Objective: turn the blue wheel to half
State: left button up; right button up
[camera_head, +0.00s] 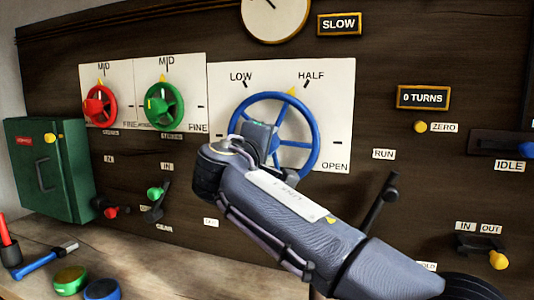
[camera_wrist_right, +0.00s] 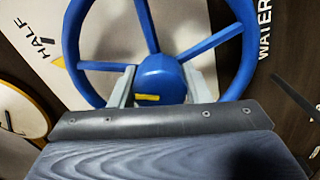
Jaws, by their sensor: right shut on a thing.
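The blue wheel (camera_head: 312,122) is mounted on a white dial plate (camera_head: 342,90) marked LOW, HALF and OPEN. Its yellow pointer (camera_head: 293,91) is at the top right of the rim, close to the HALF label. My right gripper (camera_head: 268,142) reaches up to the wheel's hub, and its arm hides the lower left of the wheel. In the right wrist view its fingers (camera_wrist_right: 162,88) are on either side of the blue hub (camera_wrist_right: 160,72), shut on it. The yellow pointer also shows there near HALF. My left gripper is not in view.
A red wheel (camera_head: 110,106) and a green wheel (camera_head: 175,106) are on plates to the left. A green box (camera_head: 75,170) hangs at the far left. Small levers and knobs sit below. Tools lie on the wooden bench (camera_head: 150,265). A "0 TURNS" sign (camera_head: 423,97) is right.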

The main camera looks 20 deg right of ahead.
jog(key=shift+f+m+b, duration=0.1)
jog(key=shift+m+b, duration=0.2)
jog(key=shift+m, duration=0.3)
jog(key=o, duration=1)
jog(key=v, duration=0.8)
jog(key=shift+b, duration=0.3)
jog(key=shift+w, duration=0.1)
